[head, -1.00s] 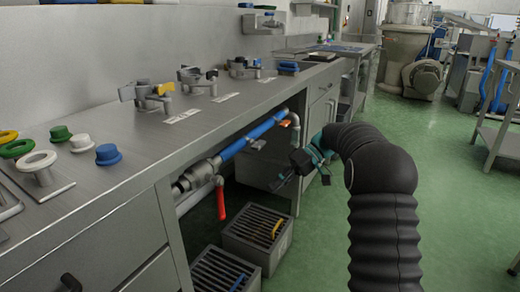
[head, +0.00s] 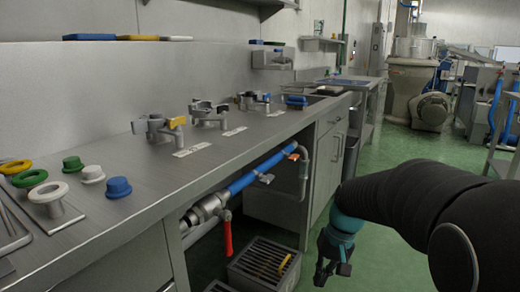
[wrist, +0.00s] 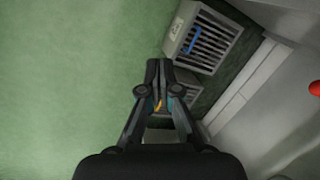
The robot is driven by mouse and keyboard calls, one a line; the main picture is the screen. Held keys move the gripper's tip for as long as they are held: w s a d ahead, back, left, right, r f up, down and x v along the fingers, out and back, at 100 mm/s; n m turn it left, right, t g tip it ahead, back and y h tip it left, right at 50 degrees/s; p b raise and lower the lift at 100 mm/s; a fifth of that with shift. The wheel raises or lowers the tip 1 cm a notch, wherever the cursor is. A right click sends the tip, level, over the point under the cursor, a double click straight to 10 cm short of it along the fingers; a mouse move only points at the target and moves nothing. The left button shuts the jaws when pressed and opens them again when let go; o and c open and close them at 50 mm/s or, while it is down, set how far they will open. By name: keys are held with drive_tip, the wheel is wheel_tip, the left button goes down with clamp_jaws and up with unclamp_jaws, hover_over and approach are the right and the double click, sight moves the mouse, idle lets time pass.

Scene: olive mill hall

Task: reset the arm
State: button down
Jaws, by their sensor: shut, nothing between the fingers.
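My gripper (head: 331,272) hangs at the end of my dark arm in the head view, pointing down over the green floor to the right of the counter. Its fingers are shut and empty. In the wrist view the gripper (wrist: 159,66) points down at the floor, with its fingertips together over a slatted crate far below. My arm comes in from the right of the head view and bends down to the gripper.
A steel counter (head: 120,205) with coloured caps and clamps runs along the left. Beneath it are a blue pipe (head: 252,178) with a red-handled valve (head: 228,238) and a slatted crate (head: 264,262). Another crate (wrist: 205,42) holds a blue item. Green floor (wrist: 60,70) is open beside them.

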drive_tip(key=s+r+t+h, duration=0.1)
drive_tip(key=s+r+t, duration=0.2)
drive_tip(key=s, duration=0.6)
drive_tip(key=s+d+r+n+t+h, duration=0.1)
drive_tip(key=s+r+t, duration=0.2)
drive_tip(key=s, duration=0.6)
drive_tip(key=shift+s+r+h, duration=0.3)
drive_tip(key=shift+r, duration=0.45)
drive_tip(key=shift+d, duration=0.1)
